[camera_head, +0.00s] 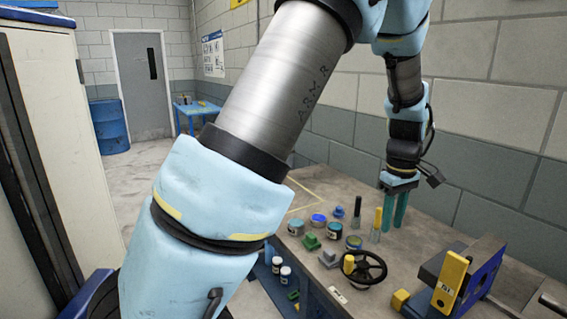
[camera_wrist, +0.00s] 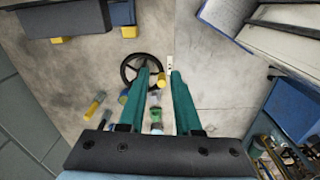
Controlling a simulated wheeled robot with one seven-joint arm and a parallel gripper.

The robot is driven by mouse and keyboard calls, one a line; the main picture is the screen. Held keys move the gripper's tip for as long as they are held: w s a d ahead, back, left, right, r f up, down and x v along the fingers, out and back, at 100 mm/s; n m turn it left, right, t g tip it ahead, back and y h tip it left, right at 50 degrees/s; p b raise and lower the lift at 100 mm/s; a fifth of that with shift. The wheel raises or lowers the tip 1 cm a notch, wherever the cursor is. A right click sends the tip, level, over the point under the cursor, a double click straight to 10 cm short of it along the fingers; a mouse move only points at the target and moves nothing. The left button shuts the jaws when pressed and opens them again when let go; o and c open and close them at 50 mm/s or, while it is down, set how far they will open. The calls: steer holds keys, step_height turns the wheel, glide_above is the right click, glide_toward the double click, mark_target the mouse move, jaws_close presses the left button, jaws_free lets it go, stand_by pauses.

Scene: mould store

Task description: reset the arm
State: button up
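My gripper (camera_head: 394,208) points down over the back part of the workbench (camera_head: 440,215), with its teal fingers apart. In the wrist view my gripper (camera_wrist: 159,78) is open, and nothing is held between the fingers. Bench items show beyond the gap. My arm crosses the head view from the lower left to the top and hides part of the scene.
The bench holds a black handwheel (camera_head: 371,268) with a yellow knob, several small jars and blocks, a green block (camera_head: 311,242), and a blue-and-grey fixture (camera_head: 470,270) with a yellow part. A white cabinet (camera_head: 60,130), blue barrel (camera_head: 110,127) and blue table (camera_head: 196,107) stand left.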

steer(key=w+a+m, duration=0.2)
steer(key=a+m, duration=0.1)
steer(key=a, duration=1.7)
steer(key=s+a+m, duration=0.1)
steer(key=s+a, duration=0.2)
steer(key=a, duration=0.3)
steer(key=s+a+m+t, duration=0.1)
steer(key=s+a, duration=0.3)
steer(key=a, duration=0.3)
steer(key=shift+f+m+b, duration=0.15)
steer(key=shift+m+b, duration=0.15)
steer(key=shift+b, duration=0.1)
